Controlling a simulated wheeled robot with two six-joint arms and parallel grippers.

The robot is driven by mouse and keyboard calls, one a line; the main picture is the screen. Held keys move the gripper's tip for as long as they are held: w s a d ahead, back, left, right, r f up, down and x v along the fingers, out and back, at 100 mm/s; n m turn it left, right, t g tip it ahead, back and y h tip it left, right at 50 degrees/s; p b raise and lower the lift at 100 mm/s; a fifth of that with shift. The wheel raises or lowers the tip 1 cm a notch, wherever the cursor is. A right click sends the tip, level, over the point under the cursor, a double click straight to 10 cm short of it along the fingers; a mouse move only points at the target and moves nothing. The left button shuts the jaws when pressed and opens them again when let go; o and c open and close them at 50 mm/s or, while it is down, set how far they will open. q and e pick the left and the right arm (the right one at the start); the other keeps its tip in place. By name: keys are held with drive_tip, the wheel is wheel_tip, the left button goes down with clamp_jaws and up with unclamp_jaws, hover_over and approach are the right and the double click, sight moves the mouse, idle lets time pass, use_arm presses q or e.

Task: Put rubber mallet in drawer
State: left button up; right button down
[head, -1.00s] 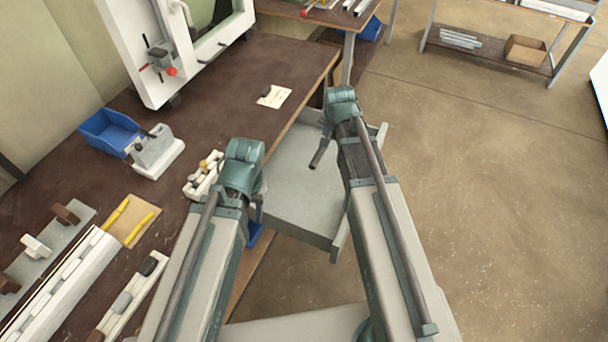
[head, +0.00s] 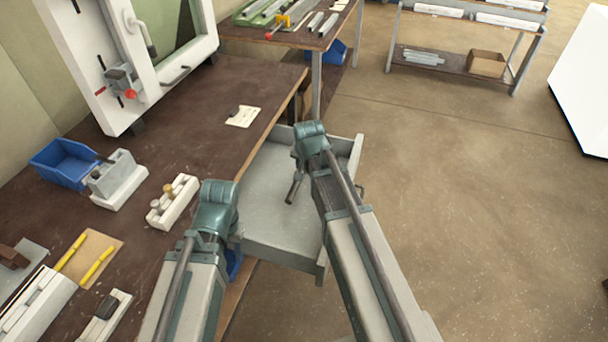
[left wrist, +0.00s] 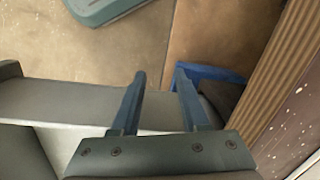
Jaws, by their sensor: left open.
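The open grey drawer (head: 275,232) juts out from the bench's right side; the part of its floor I can see is bare. It also shows in the left wrist view (left wrist: 65,105). My left gripper (head: 238,240) points down beside the drawer's near left side, partly hidden by its wrist. In the left wrist view its two fingers (left wrist: 160,76) are apart with nothing between them. My right gripper (head: 295,187) hangs over the drawer; its jaws are not clear. I cannot make out a rubber mallet in either view.
A blue bin (left wrist: 205,75) holding something dark lies below, beside the wooden bench edge (left wrist: 275,75). On the brown bench (head: 210,110) are a blue bin (head: 60,160), a grey-white fixture (head: 118,180), a white block with pegs (head: 172,200) and yellow tools (head: 97,263).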

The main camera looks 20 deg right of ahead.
wheel_tip(320, 180, down, 2)
drive_tip(key=shift+f+b, duration=0.15)
drive_tip(key=shift+b, duration=0.5)
use_arm(q)
wheel_tip(320, 180, down, 2)
use_arm(e)
drive_tip(key=c, duration=1.1)
unclamp_jaws()
drive_tip(key=o, duration=0.4)
use_arm(q)
drive_tip(key=shift+f, duration=0.15)
